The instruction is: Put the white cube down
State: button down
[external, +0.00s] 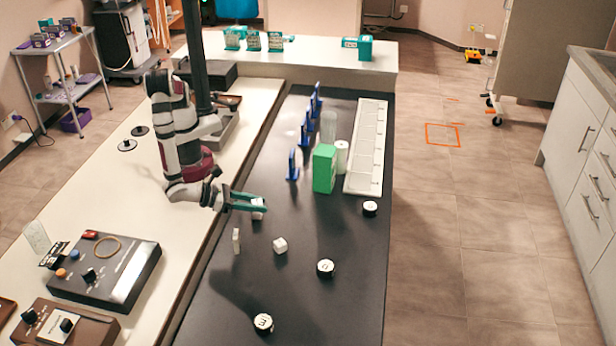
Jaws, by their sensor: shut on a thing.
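My gripper (262,204), with teal fingers, is over the left part of the black table top (330,310). I cannot tell whether this cube touches the table. Another white cube (280,245) lies on the black top, nearer the camera and apart from the gripper.
A green box (324,168), a white cylinder (341,157) and several blue upright pieces (293,164) stand behind the gripper. A long white tray (367,150) lies at right. Round black-and-white pieces (325,268) are spread nearer the camera. The front middle is mostly free.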

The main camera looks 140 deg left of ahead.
send_over(286, 226)
notch_tip(286, 226, down, 5)
jog(key=shift+f, duration=0.1)
notch_tip(286, 226, down, 4)
jog(key=shift+f, duration=0.1)
jog(key=shift+f, duration=0.1)
jog(key=c, duration=0.5)
grip_release()
jog(key=shift+c, duration=0.2)
